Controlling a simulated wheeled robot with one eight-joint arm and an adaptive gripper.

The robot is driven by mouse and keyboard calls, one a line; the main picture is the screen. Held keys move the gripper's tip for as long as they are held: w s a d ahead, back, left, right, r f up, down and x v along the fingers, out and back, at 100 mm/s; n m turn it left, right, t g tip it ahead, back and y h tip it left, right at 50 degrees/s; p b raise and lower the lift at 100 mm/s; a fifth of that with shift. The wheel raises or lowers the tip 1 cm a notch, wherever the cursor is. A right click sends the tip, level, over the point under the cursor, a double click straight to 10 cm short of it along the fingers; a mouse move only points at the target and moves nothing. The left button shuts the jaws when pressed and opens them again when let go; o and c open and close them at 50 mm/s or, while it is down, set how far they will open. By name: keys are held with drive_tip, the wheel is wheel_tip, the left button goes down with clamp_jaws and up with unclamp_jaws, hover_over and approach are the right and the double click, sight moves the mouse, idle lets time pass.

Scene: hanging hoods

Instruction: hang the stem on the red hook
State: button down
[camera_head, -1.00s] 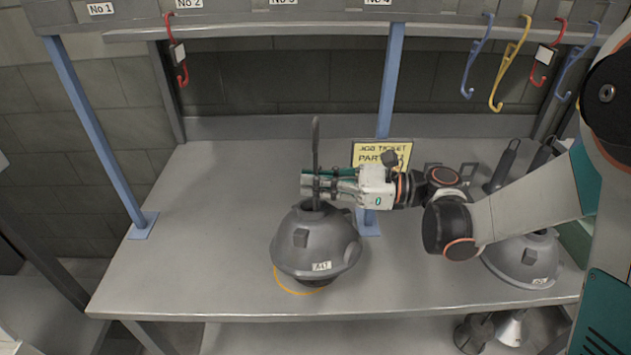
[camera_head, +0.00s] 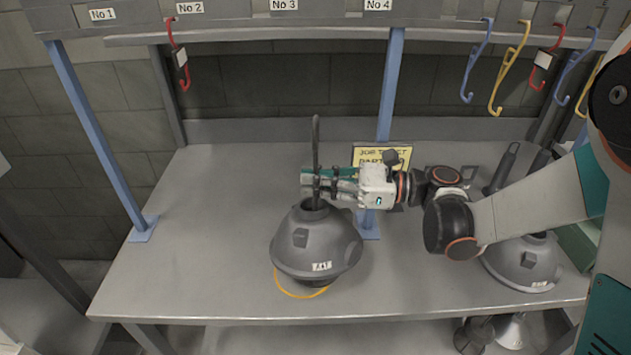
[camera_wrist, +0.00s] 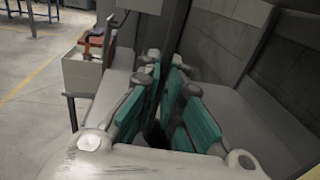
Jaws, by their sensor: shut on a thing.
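A grey dome-shaped hood (camera_head: 316,243) with a white tag stands at the middle of the bench. My gripper (camera_head: 312,181) reaches in from the right, level, and is shut on the stem just above the neck. One red hook (camera_head: 182,70) with a white tag hangs at the upper left, and another red hook (camera_head: 548,60) with a tag hangs at the upper right.
Blue hooks (camera_head: 477,62) and yellow hooks (camera_head: 508,70) hang at the right. Blue posts (camera_head: 390,85) bear the numbered rail. A yellow job ticket (camera_head: 402,153) stands behind my gripper. A second hood (camera_head: 524,262) sits at right. The bench's left side (camera_head: 190,240) is clear.

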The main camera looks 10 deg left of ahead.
sight(315, 160)
drive_tip(key=shift+r, duration=0.15)
drive_tip(key=shift+r+p, duration=1.65)
drive_tip(key=shift+r, duration=0.75)
